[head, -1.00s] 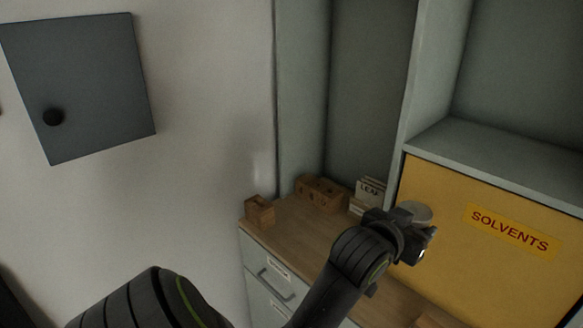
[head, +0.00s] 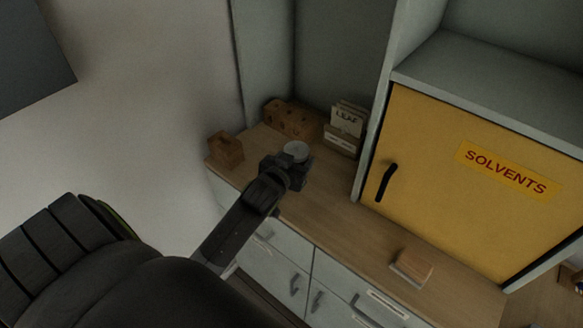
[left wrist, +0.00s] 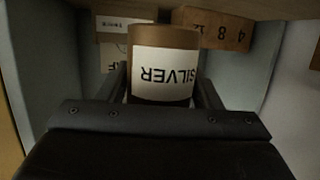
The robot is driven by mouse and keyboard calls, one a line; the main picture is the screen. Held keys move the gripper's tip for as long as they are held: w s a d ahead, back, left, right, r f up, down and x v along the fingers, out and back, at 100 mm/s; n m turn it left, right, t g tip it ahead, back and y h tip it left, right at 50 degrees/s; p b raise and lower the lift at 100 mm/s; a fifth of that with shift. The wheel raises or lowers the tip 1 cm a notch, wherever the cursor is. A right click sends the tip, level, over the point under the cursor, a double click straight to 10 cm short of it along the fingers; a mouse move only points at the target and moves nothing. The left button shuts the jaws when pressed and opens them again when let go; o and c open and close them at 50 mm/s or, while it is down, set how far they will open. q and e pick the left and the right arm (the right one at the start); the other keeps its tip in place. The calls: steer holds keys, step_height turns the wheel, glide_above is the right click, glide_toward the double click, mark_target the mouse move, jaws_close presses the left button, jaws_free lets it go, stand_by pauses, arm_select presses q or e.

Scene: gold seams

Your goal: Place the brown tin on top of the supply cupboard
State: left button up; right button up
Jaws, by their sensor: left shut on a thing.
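My left gripper (head: 287,165) is shut on the brown tin. In the head view only the tin's grey lid (head: 297,150) shows clearly, over the wooden counter. In the left wrist view the tin (left wrist: 163,40) stands between the two fingers, its white label reading SILVER upside down. I cannot tell whether the tin touches the counter. A cupboard with a yellow door (head: 425,165) marked SOLVENTS stands to the right of the gripper; its top is a grey shelf board (head: 480,90). No label names the supply cupboard. My right gripper is not in view.
Wooden blocks with holes (head: 226,148) (head: 290,118) and a LEAF card box (head: 345,125) stand behind the tin. A small wooden block (head: 411,266) lies at the front right. Drawers (head: 290,262) are below the counter (head: 345,235). Upright panels bound the left and middle.

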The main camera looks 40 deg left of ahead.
arm_select(q)
steer(key=shift+f, duration=0.85)
step_height(320, 180, down, 3)
steer(key=shift+w+f, duration=0.1)
steer(key=shift+f, duration=0.25)
steer(key=shift+f, duration=0.15)
steer(key=o, duration=1.1)
